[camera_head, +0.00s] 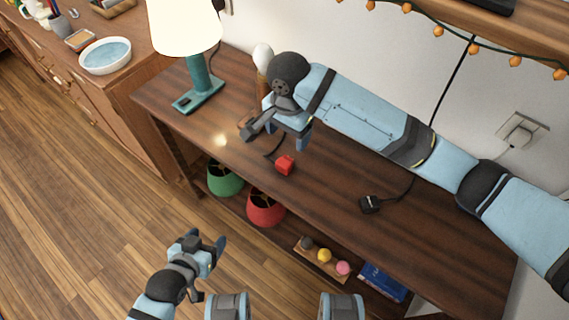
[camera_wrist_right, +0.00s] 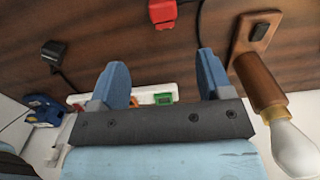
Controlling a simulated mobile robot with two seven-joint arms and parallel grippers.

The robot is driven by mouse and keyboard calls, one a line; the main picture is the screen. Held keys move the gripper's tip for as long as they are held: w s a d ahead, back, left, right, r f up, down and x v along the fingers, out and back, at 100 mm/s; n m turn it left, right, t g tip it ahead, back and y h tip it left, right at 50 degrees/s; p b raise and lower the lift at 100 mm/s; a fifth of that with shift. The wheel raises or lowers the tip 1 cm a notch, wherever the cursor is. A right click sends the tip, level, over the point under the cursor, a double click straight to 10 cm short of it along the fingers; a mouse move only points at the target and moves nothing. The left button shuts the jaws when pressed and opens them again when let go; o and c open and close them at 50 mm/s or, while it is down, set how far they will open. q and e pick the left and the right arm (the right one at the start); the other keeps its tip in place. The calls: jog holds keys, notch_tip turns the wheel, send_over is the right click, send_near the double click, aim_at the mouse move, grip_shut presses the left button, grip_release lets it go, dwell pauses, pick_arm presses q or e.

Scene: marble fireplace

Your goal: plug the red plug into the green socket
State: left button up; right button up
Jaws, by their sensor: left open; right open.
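The red plug (camera_head: 285,165) lies on the dark wooden table, just in front of my right gripper (camera_head: 275,138). It also shows at the top of the right wrist view (camera_wrist_right: 162,12), beyond the fingertips and apart from them. My right gripper is open and empty over the table. The green socket (camera_wrist_right: 163,98) shows on a white power strip (camera_wrist_right: 172,89) between my right fingers in the wrist view, partly hidden by the gripper body. In the head view my right arm hides the strip. My left gripper (camera_head: 207,250) is open and empty, low in front of the table.
A black plug (camera_head: 370,204) with a cord lies on the table to the right. A lamp (camera_head: 198,85) and a wooden bulb holder (camera_wrist_right: 260,80) stand near my right gripper. A blue object (camera_wrist_right: 40,110) lies beside the strip. The table's front right is clear.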

aim_at(285, 161)
notch_tip(285, 161, down, 7)
jog(key=shift+f+b, duration=0.2)
jog(key=shift+b, duration=0.2)
jog(key=shift+a+f+b, duration=0.2)
jog(key=shift+f+b, duration=0.05)
jog(key=shift+f, duration=1.05)
jog(key=shift+a+f+b, duration=0.15)
jog(key=shift+f+b, duration=0.05)
jog(key=shift+f, duration=1.05)
jog(key=shift+c, duration=0.2)
jog(key=c, duration=0.9)
